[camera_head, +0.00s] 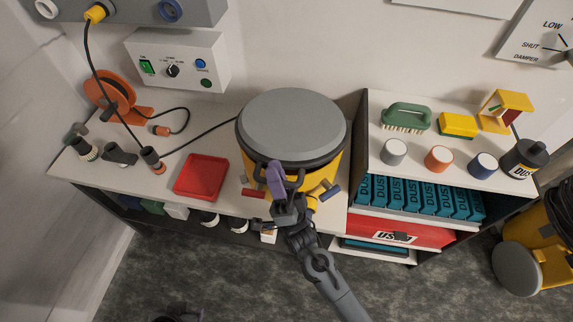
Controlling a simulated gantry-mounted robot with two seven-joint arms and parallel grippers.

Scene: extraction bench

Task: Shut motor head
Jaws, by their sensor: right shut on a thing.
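The motor head (291,122) is a round grey lid with a dark rim. It covers the top of a yellow drum (326,176) on the bench. From above, I cannot tell whether its rim is fully seated. A dark handle and a purple lever (274,176) are at the drum's front, just below the rim. My right gripper (280,194) reaches in from the lower right and is shut on the purple lever, partly hiding it and the drum's front. A dark part at the bottom edge may belong to my left arm; its jaws cannot be made out.
A red tray (202,177) lies left of the drum, with an orange cable reel (110,92) and dark hose fittings beyond. A shelf unit (359,140) with a brush, sponge and jars stands close on the right. A control box (178,62) is on the wall behind.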

